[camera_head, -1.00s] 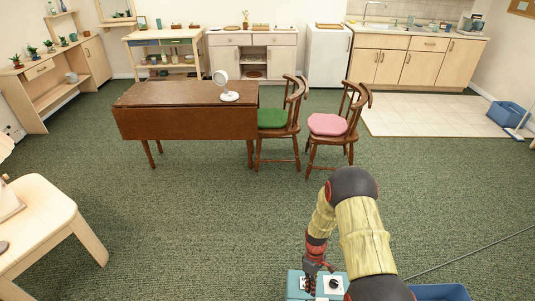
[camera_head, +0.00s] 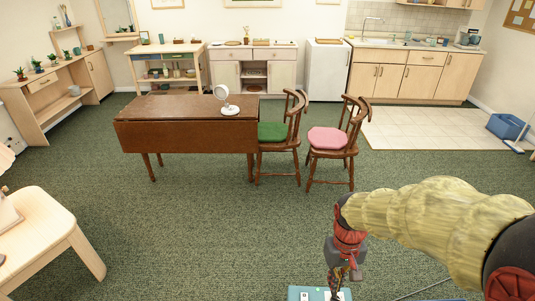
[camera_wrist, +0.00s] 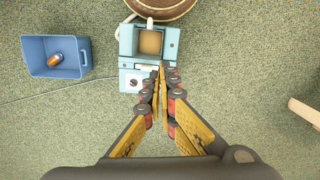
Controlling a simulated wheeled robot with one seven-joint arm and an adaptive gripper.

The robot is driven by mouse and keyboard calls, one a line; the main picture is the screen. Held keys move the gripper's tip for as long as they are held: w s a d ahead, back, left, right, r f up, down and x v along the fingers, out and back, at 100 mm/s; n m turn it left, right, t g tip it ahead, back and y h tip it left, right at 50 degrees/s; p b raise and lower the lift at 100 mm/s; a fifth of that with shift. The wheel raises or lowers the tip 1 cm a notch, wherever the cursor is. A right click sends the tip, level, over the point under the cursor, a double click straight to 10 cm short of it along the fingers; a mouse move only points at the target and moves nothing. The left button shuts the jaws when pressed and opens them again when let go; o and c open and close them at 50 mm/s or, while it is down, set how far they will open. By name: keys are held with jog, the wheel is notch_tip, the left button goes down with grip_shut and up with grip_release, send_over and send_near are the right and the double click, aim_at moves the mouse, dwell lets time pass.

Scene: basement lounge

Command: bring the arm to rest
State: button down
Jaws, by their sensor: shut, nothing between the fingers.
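My gripper (camera_head: 336,286) hangs pointing down at the lower right of the head view, over a teal device (camera_head: 296,293) on the floor that the frame's bottom edge cuts off. In the wrist view my gripper (camera_wrist: 160,76) has its two fingers together with nothing between them. The teal device (camera_wrist: 172,50) lies just past the fingertips, with a beige square in its upper part and a dark knob on a white panel at its lower left. The fingers cover part of its lower right side. My arm is bent, its thick yellow link reaching to the right edge.
A blue bin (camera_wrist: 82,68) with an orange-and-white object inside stands left of the device. A round brown top (camera_wrist: 180,8) lies beyond it. A brown table (camera_head: 185,138), two chairs and a pale table (camera_head: 40,222) stand farther off. Green carpet between them is clear.

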jog(key=s+r+t, duration=0.3)
jog(key=s+r, duration=0.2)
jog(key=r, duration=0.4)
jog(key=s+r+t, duration=0.3)
jog(key=s+r, duration=0.2)
jog(key=r, duration=0.4)
jog(key=shift+d+m+t, duration=0.25)
jog(key=shift+m+t, duration=0.05)
jog(key=shift+m, duration=0.1)
jog(key=shift+s+r, duration=0.1)
